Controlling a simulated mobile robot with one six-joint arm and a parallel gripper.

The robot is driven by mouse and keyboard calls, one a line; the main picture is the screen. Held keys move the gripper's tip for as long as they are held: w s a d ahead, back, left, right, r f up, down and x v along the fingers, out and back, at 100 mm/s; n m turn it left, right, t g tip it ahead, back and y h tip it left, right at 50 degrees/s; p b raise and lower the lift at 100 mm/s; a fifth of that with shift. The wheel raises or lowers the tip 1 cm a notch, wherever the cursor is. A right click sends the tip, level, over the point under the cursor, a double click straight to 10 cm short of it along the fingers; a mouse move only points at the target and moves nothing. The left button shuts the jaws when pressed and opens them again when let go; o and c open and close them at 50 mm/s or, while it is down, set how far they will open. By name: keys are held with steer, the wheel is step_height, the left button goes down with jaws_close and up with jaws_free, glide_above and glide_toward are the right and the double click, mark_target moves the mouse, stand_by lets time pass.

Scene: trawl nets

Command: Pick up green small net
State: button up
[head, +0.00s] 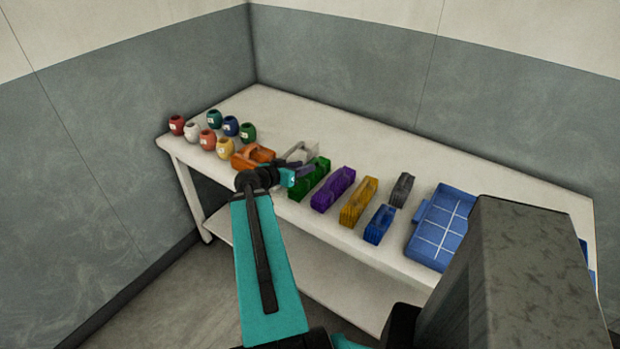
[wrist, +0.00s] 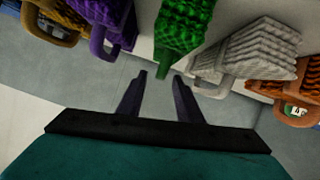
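The green net (head: 309,179) lies on the white table, in a row between a white net and a purple net. In the wrist view the green net (wrist: 181,27) is at the top centre, with its near end just beyond my fingertips. My gripper (head: 296,174) is at the table's front edge, at the left of the green net in the head view. In the wrist view my gripper (wrist: 161,75) has its two dark fingers apart with nothing between them. The fingers seem apart from the green net.
A purple net (head: 333,189), yellow net (head: 358,201), blue net (head: 379,225) and grey net (head: 402,189) lie to the right, before a blue tray (head: 418,246). A white net (wrist: 245,53) and orange net (wrist: 295,68) lie on the other side. Several round pots (head: 208,139) stand at the left end.

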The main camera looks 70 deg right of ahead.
mark_target(310, 173)
steer(key=p+x, duration=0.2)
steer(key=x, duration=0.1)
steer(key=shift+d, duration=0.2)
steer(key=shift+x, duration=0.8)
steer(key=shift+f, duration=0.1)
jaws_close()
stand_by(1.0)
